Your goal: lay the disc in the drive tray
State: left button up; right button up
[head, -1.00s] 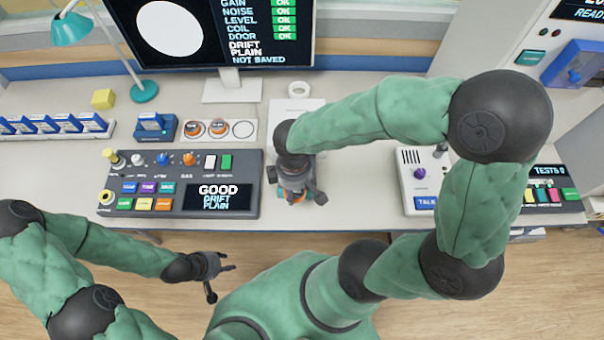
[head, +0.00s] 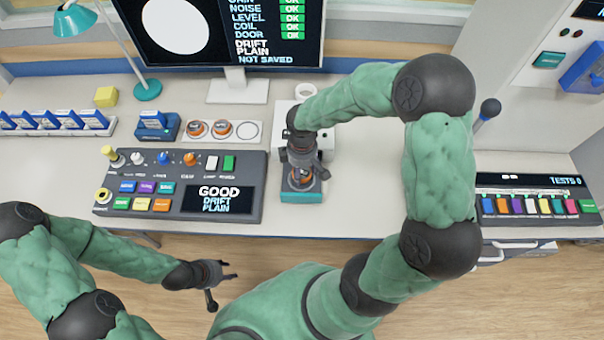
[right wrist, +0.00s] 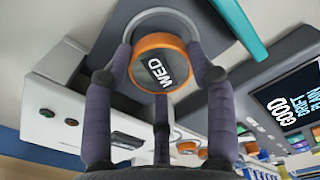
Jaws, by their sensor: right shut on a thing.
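The disc (right wrist: 147,50), orange-rimmed with a dark label reading WED, is between the fingers of my right gripper (right wrist: 163,72) in the right wrist view. My right gripper is shut on it, over the drive tray (right wrist: 185,20), a grey tray with a pale ring and a teal front. In the head view the tray's teal front (head: 302,196) shows below the gripper; the gripper hides much of the tray. I cannot tell whether the disc touches the tray. My left gripper (head: 222,282) is open and empty, in front of the desk edge.
The white drive box (head: 318,140) stands behind the tray. The control console (head: 180,212) is close at its left. A white mat (head: 258,142) holds two orange discs (head: 221,129) and an empty ring. The desk right of the tray (head: 362,195) is clear.

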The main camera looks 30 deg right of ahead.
aim_at(302, 172)
jog(key=shift+f, duration=1)
jog(key=shift+b, duration=0.3)
jog(key=shift+f, duration=0.2)
jog(key=o, duration=1.2)
jog(key=shift+r, duration=0.15)
notch_tip(302, 172, up, 11)
jog(key=p, duration=0.4)
jog(key=shift+r, duration=0.55)
